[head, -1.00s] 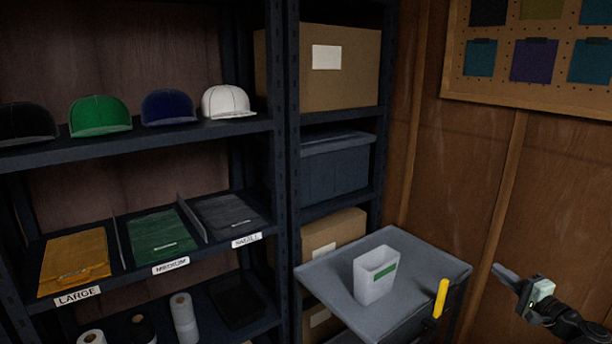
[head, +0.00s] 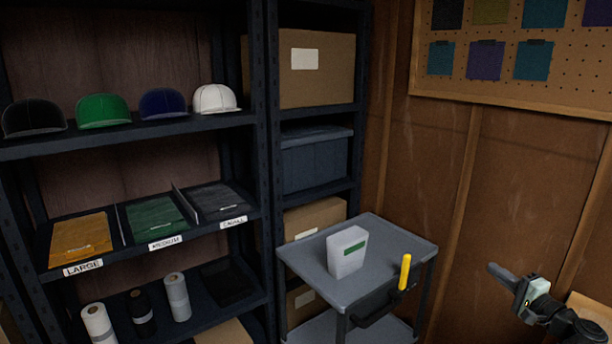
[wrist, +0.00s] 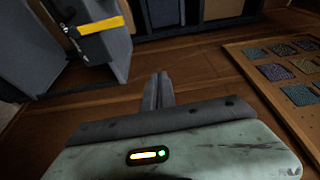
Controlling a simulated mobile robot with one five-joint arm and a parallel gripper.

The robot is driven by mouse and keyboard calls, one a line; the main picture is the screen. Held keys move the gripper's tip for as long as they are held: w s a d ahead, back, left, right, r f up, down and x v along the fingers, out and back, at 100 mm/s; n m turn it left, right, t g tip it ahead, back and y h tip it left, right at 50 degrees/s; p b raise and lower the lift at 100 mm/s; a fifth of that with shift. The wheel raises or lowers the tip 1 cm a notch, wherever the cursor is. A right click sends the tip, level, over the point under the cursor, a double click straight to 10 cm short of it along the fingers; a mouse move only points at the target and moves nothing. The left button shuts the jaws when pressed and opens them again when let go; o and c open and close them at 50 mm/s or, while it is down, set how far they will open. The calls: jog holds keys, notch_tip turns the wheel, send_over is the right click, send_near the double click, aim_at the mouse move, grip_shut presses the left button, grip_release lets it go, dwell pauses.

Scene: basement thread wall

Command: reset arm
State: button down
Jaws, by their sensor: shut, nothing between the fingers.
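My gripper (head: 497,273) is at the lower right of the head view, in front of the wooden wall and to the right of the grey cart. It also shows in the wrist view (wrist: 159,78), where its fingers are together with nothing between them. It is apart from the cart and touches nothing that I can see.
Dark shelves (head: 190,128) with caps and folded garments stand at the left. A pegboard (head: 560,75) hangs at the upper right.

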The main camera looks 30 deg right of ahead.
jog(key=w+a+f+n+y+b, duration=0.1)
jog(key=w+a+f+n+y, duration=0.15)
jog(key=w+a, duration=0.55)
jog(key=w+a+f+n+y+b, duration=0.15)
jog(key=w+a+y, duration=0.25)
jog(key=w+a, duration=0.45)
jog(key=w+a+f+n+g+y+b, duration=0.2)
jog(key=w+a+f+n+g+y, duration=0.15)
jog(key=w+a, duration=0.55)
jog(key=w+a+f+n+g+y+b, duration=0.15)
jog(key=w+a+f, duration=0.3)
jog(key=a, duration=0.85)
jog(key=a+f+n+g+b, duration=0.1)
jog(key=a+f+n+g, duration=0.4)
jog(key=a, duration=0.7)
jog(key=a+f+n+g+b, duration=0.1)
jog(key=a+f+g+b, duration=0.15)
jog(key=a+f, duration=0.65)
jog(key=s+a+f+n+g+h, duration=0.45)
jog(key=s+a+f, duration=0.25)
jog(key=a, duration=0.3)
jog(key=s+d+g+h, duration=0.1)
jog(key=s+d+h, duration=0.3)
jog(key=d, duration=0.5)
notch_tip(320, 180, up, 25)
jog(key=p, duration=2.6)
jog(key=shift+w, duration=0.25)
